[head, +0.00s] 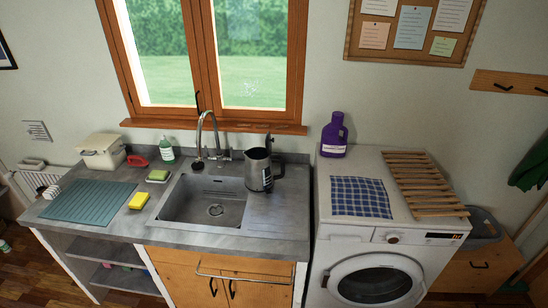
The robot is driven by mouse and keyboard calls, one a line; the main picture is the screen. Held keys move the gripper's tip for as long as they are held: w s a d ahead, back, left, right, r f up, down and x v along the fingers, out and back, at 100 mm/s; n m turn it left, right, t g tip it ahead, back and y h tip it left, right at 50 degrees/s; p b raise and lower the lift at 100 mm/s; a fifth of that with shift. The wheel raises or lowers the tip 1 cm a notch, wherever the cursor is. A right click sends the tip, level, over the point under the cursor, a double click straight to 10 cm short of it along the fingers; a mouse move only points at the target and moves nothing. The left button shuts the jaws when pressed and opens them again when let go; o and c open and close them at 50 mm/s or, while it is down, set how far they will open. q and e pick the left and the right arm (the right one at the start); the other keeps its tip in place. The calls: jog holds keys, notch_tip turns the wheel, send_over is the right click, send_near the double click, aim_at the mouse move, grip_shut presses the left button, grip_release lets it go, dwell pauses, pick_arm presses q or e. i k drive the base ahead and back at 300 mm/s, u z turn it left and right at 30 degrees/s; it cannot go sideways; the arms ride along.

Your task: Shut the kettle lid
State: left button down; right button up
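A grey metal kettle (257,170) stands upright on the counter, right of the sink basin and the tap. Its dark handle (280,166) is on its right side. A small dark piece stands up at the top of the kettle and looks like the raised lid (269,142); it is too small to tell its exact angle. Neither of my grippers shows in the head view, and nothing touches the kettle.
The sink (203,203) and curved tap (208,130) are left of the kettle. A yellow sponge (139,201), a teal mat (88,203) and a soap bottle (167,152) are farther left. A washing machine (375,260) stands right, with a purple bottle (334,137) on top. The counter before the kettle is clear.

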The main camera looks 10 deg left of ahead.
aim_at(268, 143)
jog(key=u, duration=0.05)
jog(key=k, duration=0.65)
jog(key=z, duration=0.7)
jog(key=i, duration=1.6)
jog(key=u, duration=0.5)
